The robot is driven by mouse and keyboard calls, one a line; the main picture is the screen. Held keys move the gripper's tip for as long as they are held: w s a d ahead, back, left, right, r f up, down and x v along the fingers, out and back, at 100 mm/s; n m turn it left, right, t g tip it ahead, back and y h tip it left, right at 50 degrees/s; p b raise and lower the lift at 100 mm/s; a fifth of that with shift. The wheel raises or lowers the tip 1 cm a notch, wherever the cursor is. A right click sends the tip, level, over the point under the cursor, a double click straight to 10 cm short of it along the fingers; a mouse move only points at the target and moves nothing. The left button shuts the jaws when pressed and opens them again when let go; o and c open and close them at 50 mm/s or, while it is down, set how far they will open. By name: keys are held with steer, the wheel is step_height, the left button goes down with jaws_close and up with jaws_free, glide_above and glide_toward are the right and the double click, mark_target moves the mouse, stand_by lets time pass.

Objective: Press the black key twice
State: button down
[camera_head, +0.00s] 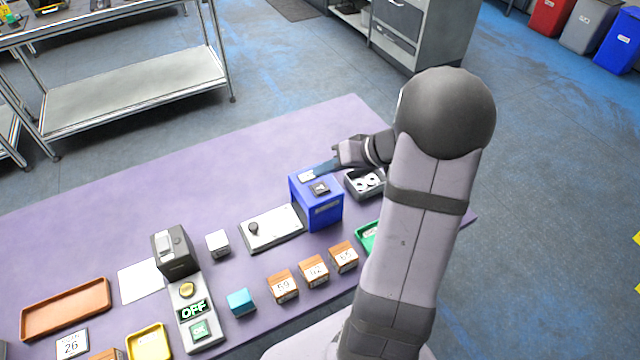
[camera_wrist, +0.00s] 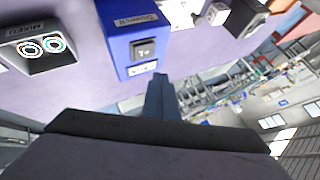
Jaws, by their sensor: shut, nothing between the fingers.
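A blue box (camera_head: 318,212) stands on the purple table, with a black key (camera_head: 319,187) on its top. A white label or key (camera_head: 307,176) lies behind the black key. My gripper (camera_head: 318,172) is shut and empty, its fingertips by the back edge of the box top. In the wrist view my shut fingers (camera_wrist: 157,84) point at the blue box (camera_wrist: 118,30). The black key (camera_wrist: 144,49) shows there beyond the white label, clear of the fingers. Whether the fingertips touch the box I cannot tell.
A white plate with a black knob (camera_head: 272,229) lies left. Several orange-topped numbered boxes (camera_head: 313,270) and a green tray (camera_head: 368,238) are in front. A scanner-like station (camera_head: 176,251) stands farther left.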

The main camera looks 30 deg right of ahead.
steer(key=shift+r+p, duration=0.35)
steer(key=shift+r, duration=0.7)
